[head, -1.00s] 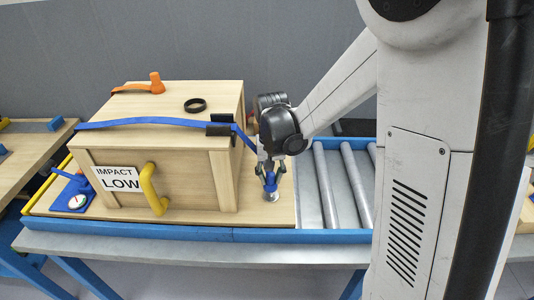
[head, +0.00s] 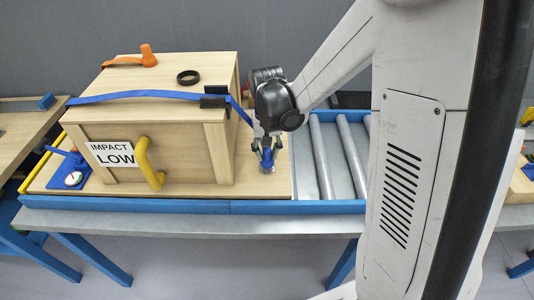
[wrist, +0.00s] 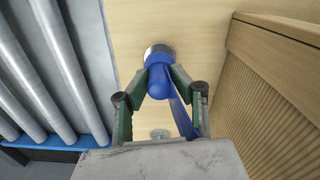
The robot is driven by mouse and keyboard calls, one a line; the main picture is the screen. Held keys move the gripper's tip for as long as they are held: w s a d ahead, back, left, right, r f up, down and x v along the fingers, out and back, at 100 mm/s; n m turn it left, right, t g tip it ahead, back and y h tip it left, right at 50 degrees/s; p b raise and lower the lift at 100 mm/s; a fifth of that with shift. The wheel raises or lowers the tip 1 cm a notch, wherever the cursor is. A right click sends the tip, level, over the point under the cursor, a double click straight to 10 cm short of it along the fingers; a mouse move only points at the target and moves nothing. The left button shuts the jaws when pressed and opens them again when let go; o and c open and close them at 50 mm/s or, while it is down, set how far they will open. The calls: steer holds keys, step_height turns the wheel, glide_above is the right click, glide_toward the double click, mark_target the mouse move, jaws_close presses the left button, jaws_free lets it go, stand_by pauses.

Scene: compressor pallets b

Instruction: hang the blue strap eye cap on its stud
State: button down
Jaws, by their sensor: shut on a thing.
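The blue strap eye cap (head: 267,158) is held between the fingers of my gripper (head: 266,150), just right of the wooden crate. In the wrist view the cap (wrist: 161,82) is a rounded blue piece between the green-padded fingers (wrist: 162,78). The blue strap (head: 150,96) runs over the crate and down to the cap. A round metal stud (head: 267,171) shows at the cap's lower end; its metal edge also shows in the wrist view (wrist: 158,49). I cannot tell whether the cap is seated on it, as the cap hides its middle.
The crate (head: 205,150) has a yellow handle (head: 148,165) and stands on a wooden pallet (head: 280,185). A black ring (head: 188,77) and an orange piece (head: 147,56) lie on top. Rollers (head: 322,155) lie to the right. A second metal disc (wrist: 160,134) shows in the wrist view.

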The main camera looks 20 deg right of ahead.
steer(key=shift+r+p, duration=1.6)
steer(key=shift+r, duration=1.45)
steer(key=shift+f+b, duration=2.15)
steer(key=shift+f, duration=0.2)
steer(key=shift+f+b, duration=1.8)
steer(key=c, duration=1.4)
jaws_free()
steer(key=shift+r, duration=0.1)
step_height(320, 180, up, 12)
steer(key=shift+f, duration=0.1)
steer(key=s+r+t, duration=0.1)
steer(key=s+t, duration=0.1)
steer(key=s, duration=0.4)
steer(key=s+r+n+t, duration=0.1)
steer(key=s+t, duration=0.1)
steer(key=s, duration=0.4)
steer(key=s+r+n+t, duration=0.1)
steer(key=s+t, duration=0.2)
steer(key=s, duration=0.3)
steer(key=shift+s+r, duration=0.1)
steer(key=shift+r, duration=0.3)
